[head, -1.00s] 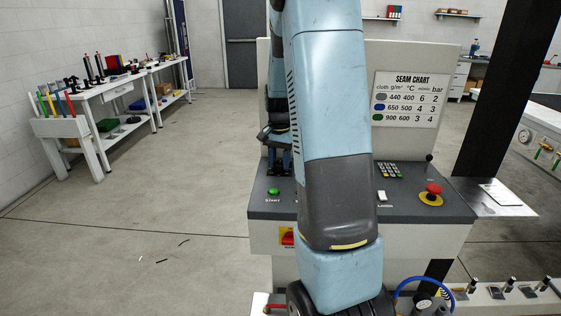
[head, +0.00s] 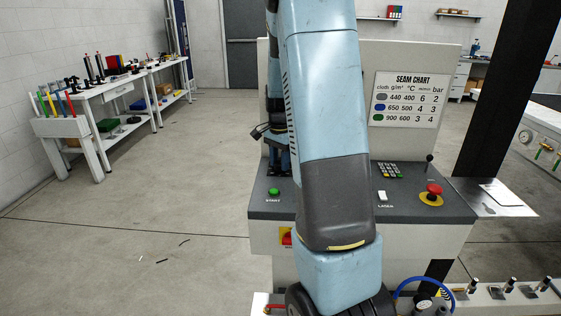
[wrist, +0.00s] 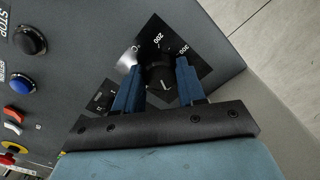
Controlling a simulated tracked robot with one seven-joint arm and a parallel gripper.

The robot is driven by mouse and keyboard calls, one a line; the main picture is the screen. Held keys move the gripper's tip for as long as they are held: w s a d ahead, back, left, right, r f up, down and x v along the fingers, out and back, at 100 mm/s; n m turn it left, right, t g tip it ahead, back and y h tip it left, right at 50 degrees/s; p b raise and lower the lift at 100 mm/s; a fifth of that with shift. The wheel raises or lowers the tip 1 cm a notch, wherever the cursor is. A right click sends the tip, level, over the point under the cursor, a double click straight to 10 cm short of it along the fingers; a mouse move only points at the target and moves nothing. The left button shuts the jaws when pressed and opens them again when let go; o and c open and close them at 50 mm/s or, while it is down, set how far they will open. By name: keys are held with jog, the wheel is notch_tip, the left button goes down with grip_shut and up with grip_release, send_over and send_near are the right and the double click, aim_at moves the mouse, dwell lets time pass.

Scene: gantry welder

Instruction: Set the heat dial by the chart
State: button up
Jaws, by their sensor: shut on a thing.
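The heat dial (wrist: 158,72) is a dark round knob on a black plate in the wrist view. The plate shows the marks 200 and 300; other marks are covered. A short white line shows on the knob's near side; its exact reading is unclear. My gripper (wrist: 158,82) has one blue finger on each side of the knob and is shut on it. In the head view my arm hides the dial. The seam chart (head: 406,98) on the panel lists grey 440, 400 °C; blue 650, 500 °C; green 900, 600 °C.
The console (head: 400,205) carries a green start button (head: 274,191), a keypad, a white switch (head: 382,196) and a red emergency stop (head: 433,189). In the wrist view, black, blue and red controls (wrist: 20,80) lie left of the dial. Open floor lies left of the console.

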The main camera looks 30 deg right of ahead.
jog(key=shift+s+d+f, duration=0.1)
jog(key=shift+s, duration=0.05)
jog(key=o, duration=1.1)
jog(key=shift+c, duration=0.2)
notch_tip(320, 180, up, 14)
jog(key=shift+f, duration=0.1)
jog(key=s+a+r+n+t, duration=0.3)
jog(key=s+a+r+n, duration=0.35)
jog(key=s+a, duration=0.5)
jog(key=s+a+n+t, duration=0.1)
jog(key=s+a+n, duration=0.2)
jog(key=s, duration=0.4)
jog(key=s+a+f+n+t, duration=0.1)
jog(key=s+a+n, duration=0.3)
jog(key=s, duration=0.3)
jog(key=shift+f+n+t, duration=0.2)
jog(key=shift+n+t, duration=0.1)
jog(key=shift+n, duration=0.15)
